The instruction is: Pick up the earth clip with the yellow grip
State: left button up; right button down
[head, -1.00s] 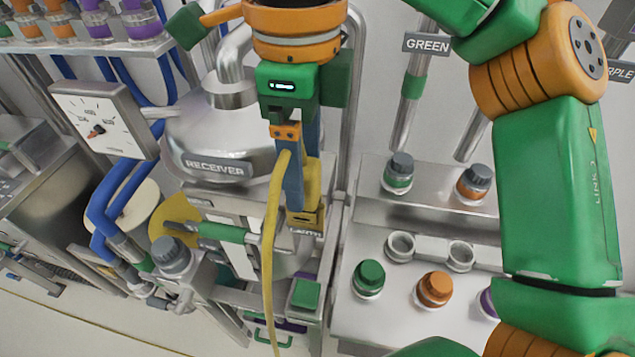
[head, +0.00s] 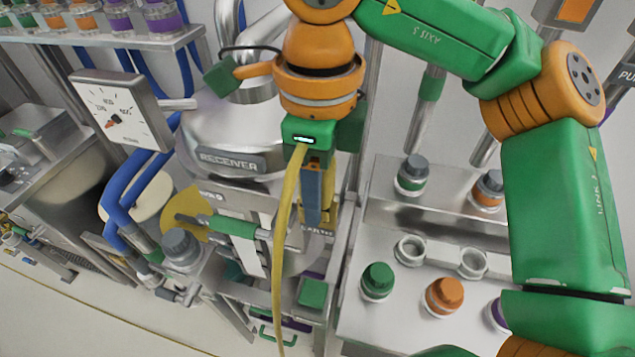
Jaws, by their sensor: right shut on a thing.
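My right gripper (head: 316,216) points down in front of the steel vessel, at the middle of the head view. It is shut on the earth clip with the yellow grip (head: 329,198). The fingers hide much of the clip, and I cannot tell whether it touches anything below. A yellow cable (head: 281,258) hangs from beside the gripper body to the bottom of the picture. My left gripper is not in view.
The vessel marked RECEIVER (head: 232,161) stands close behind the gripper. A dial gauge (head: 122,108) and blue hoses (head: 130,200) are to the left. A steel bench (head: 400,315) with green and orange caps is to the right. A green block (head: 312,293) is below.

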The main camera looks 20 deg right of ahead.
notch_tip(320, 180, up, 3)
jog(key=shift+w+r, duration=0.1)
jog(key=s+a+r, duration=0.2)
jog(key=s+r, duration=0.3)
jog(key=s, duration=0.1)
jog(key=s+a+r, duration=0.2)
jog(key=s+r, duration=0.2)
jog(key=s, duration=0.3)
jog(key=shift+s+a+r+p, duration=0.2)
jog(key=shift+a+r+p, duration=0.15)
jog(key=shift+r+p, duration=0.1)
